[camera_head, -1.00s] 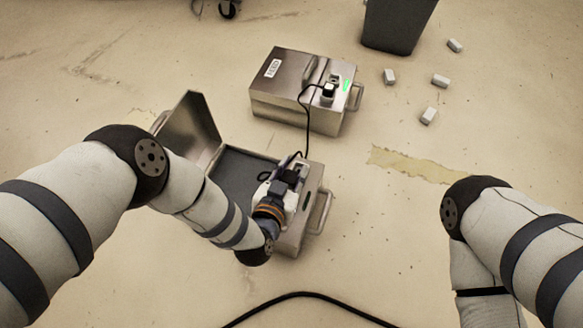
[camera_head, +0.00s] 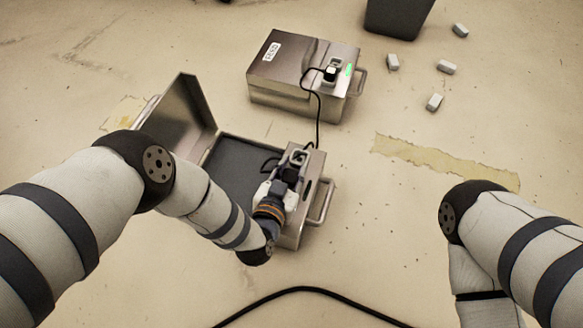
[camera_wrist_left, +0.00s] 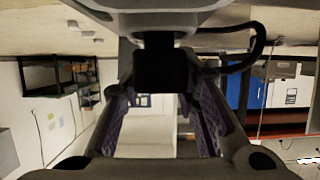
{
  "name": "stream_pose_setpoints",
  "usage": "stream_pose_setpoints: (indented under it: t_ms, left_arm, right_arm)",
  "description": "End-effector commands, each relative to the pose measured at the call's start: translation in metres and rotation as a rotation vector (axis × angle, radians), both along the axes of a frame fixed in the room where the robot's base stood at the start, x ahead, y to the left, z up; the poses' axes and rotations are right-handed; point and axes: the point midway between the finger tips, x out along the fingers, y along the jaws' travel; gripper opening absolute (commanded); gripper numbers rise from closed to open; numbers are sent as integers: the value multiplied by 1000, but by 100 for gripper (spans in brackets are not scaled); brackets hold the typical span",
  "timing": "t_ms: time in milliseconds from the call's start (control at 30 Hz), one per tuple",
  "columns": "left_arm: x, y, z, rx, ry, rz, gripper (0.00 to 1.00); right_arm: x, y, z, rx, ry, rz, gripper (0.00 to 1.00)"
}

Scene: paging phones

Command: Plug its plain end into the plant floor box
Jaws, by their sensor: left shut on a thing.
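A black cable (camera_head: 318,115) runs from a light-topped plug (camera_head: 331,72) on the far metal box (camera_head: 290,62) to the near metal box (camera_head: 316,165). The far box has a small white label, too small to read surely, and a green light. The near box has its lid (camera_head: 180,115) open to the left. My left gripper (camera_head: 290,172) is over the near box's right part, shut on the cable's black plug (camera_wrist_left: 165,65). In the left wrist view the plug is against or close to a grey face; I cannot tell whether it is seated. My right gripper is out of view.
A dark bin (camera_head: 397,18) stands at the back. Several small pale blocks (camera_head: 435,102) lie on the floor at the right. A thick black cable (camera_head: 300,290) crosses the floor in front.

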Motion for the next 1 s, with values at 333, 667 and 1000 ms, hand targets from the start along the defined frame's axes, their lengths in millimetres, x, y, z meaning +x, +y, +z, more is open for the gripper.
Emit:
stream_pose_setpoints:
  t_ms: [333,667,1000]
  left_arm:
    - [0,0,-3,0,0,0,0]
    - [0,0,-8,0,0,0,0]
    - [0,0,-8,0,1,0,52]
  right_arm:
    - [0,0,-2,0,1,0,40]
    - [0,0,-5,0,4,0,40]
    - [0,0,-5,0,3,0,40]
